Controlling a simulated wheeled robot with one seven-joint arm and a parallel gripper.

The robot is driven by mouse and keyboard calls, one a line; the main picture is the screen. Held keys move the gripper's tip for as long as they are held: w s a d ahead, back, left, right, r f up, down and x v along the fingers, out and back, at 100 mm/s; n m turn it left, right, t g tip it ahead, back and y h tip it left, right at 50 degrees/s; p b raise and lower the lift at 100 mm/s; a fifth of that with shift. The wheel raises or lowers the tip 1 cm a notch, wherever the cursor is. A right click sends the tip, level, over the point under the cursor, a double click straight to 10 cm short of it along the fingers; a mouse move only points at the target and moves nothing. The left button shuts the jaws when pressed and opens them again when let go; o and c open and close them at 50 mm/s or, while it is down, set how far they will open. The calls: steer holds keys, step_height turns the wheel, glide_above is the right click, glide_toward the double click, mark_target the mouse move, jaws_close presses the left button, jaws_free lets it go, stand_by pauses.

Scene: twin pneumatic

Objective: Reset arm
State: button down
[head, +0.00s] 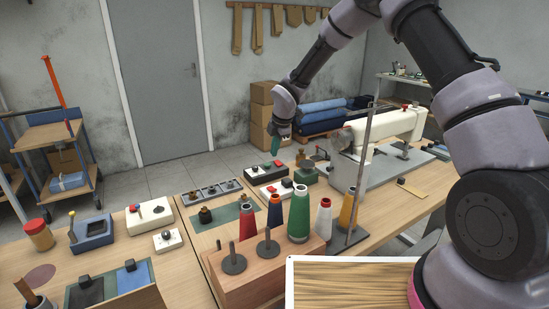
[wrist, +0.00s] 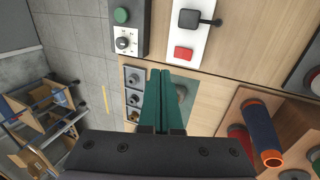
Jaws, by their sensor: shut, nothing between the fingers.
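My gripper (head: 276,144) hangs at the end of my raised arm, above the wooden workbench (head: 340,205) and behind the thread cones in the head view. In the wrist view its two green fingers (wrist: 165,75) are pressed together with nothing between them. Below the fingers in the wrist view are a grey tray with round knobs (wrist: 134,95) and a green mat (wrist: 205,107). The fingers appear apart from the things on the bench, though the exact height is hard to tell.
A wooden rack (head: 262,272) carries a green cone (head: 299,215) and other cones. A white sewing machine (head: 385,128) stands to the right. A dark control box (wrist: 127,25) lies near the fingers.

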stand_by(0.3)
steer(key=s+d+r+m+t+h, duration=0.1)
steer(key=s+d+r+m, duration=0.35)
steer(key=d+r, duration=0.35)
steer(key=s+d+r+m, duration=0.3)
steer(key=d+r+m, duration=0.2)
steer(key=r, duration=0.4)
steer(key=s+d+r+m+t+h, duration=0.1)
steer(key=s+d+r+m, duration=0.35)
steer(key=d+r, duration=0.35)
steer(key=s+d+r+m, duration=0.2)
steer(key=s+m, duration=0.3)
steer(key=s, duration=0.2)
steer(key=s+d+r+m+t+y, duration=0.1)
steer(key=s+d+r+m, duration=0.2)
steer(key=s+m, duration=0.2)
steer(key=s+d+r+m, duration=0.3)
steer(key=s+m, duration=0.2)
steer(key=s, duration=0.5)
steer(key=shift+s+d+r+t+y, duration=0.25)
steer(key=shift+s+t+y, duration=0.15)
steer(key=shift+w, duration=0.1)
